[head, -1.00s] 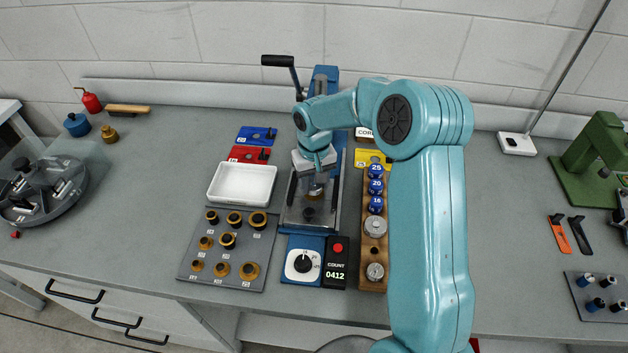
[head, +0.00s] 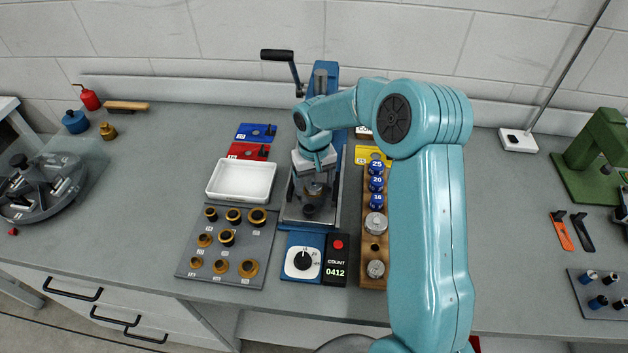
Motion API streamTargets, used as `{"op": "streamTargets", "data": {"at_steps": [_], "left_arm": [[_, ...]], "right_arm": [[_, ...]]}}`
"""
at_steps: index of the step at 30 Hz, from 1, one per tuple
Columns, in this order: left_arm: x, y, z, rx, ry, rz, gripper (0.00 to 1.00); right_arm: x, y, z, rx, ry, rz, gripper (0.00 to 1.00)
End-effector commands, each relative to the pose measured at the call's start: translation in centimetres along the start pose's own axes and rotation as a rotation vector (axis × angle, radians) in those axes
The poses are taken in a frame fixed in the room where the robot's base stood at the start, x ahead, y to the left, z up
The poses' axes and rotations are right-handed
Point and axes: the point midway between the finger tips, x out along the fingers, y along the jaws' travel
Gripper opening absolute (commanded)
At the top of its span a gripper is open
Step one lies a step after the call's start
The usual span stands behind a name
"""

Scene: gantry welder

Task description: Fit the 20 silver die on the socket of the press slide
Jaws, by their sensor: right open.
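The press (head: 337,160) is a blue frame with a grey bed, standing in the middle of the bench. My right gripper (head: 316,182) points down over the press bed, with its jaws open. A grey metal piece, apparently the 20 silver die (head: 314,190), shows at its fingertips, low over the slide. The gripper partly covers it, and I cannot tell whether it sits in the socket. A dark round part (head: 310,212) is just in front of it on the press slide. The left gripper is not in view.
A wooden rack (head: 373,285) right of the press holds blue-topped punches and two silver dies (head: 376,225), with an empty hole between them. A white tray (head: 241,181) and a grey board of brass bushings (head: 230,244) stand left. The counter (head: 336,260) reads 0412.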

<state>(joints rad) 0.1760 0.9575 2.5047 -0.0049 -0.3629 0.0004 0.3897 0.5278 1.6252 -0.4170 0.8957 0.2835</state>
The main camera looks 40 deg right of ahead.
Motion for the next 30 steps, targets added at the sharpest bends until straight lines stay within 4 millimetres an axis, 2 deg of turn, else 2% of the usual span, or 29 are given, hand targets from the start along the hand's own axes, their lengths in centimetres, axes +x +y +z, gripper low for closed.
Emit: {"op": "streamTargets", "data": {"at_steps": [5,15,18,30], "left_arm": [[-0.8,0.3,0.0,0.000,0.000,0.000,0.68],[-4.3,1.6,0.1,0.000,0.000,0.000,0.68],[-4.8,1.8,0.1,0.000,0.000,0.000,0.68],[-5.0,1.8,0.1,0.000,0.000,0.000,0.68]], "right_arm": [[-1.3,0.0,0.0,0.000,0.002,0.000,0.76],[-6.9,-0.2,0.2,-0.004,0.003,0.000,0.76],[-7.9,-0.3,0.3,-0.005,0.002,0.000,0.76],[-8.2,-0.3,0.4,-0.005,0.001,0.000,0.76]]}}
